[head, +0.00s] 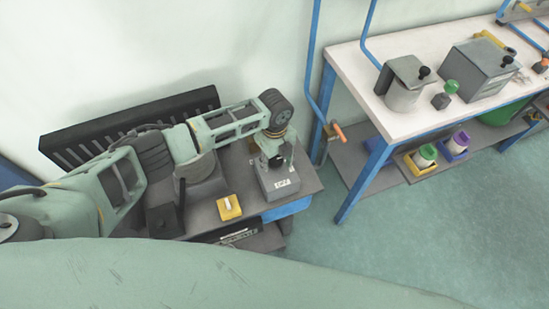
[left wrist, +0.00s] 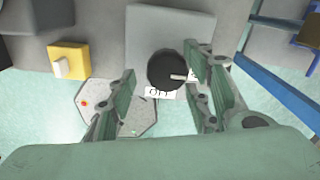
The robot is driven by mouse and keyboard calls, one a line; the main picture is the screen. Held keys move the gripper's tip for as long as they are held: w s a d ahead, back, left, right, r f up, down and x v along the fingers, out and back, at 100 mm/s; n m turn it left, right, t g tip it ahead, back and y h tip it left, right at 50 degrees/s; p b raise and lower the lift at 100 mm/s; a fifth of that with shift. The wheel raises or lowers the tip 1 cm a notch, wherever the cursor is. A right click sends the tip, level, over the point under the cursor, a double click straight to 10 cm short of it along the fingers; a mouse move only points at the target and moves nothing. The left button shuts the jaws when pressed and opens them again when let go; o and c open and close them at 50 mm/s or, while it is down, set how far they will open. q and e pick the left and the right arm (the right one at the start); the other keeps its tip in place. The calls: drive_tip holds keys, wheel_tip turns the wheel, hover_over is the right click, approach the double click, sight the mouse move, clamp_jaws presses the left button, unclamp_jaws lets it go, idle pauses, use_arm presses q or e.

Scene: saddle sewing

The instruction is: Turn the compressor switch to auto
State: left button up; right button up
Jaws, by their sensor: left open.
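The compressor switch is a black round knob (left wrist: 166,70) with a white pointer, on a grey box (head: 281,185) at the right end of a grey bench. In the left wrist view the pointer aims right, toward a partly hidden white label. An "OFF" label (left wrist: 159,93) sits just below the knob. My left gripper (left wrist: 164,62) is open, with one finger on each side of the knob; I cannot tell whether either finger touches it. In the head view the gripper (head: 274,158) is over the box and hides much of the knob. My right gripper is not in view.
A yellow box with a white switch (head: 229,208) sits left of the grey box; it also shows in the left wrist view (left wrist: 67,62). A blue-framed white table (head: 385,125) with pots and small parts stands to the right. Open floor (head: 430,230) lies in front of it.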

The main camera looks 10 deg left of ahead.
sight(275, 161)
use_arm(q)
drive_tip(key=shift+w+r, duration=0.15)
drive_tip(key=shift+r, duration=0.35)
wheel_tip(275, 161, up, 11)
idle(0.5)
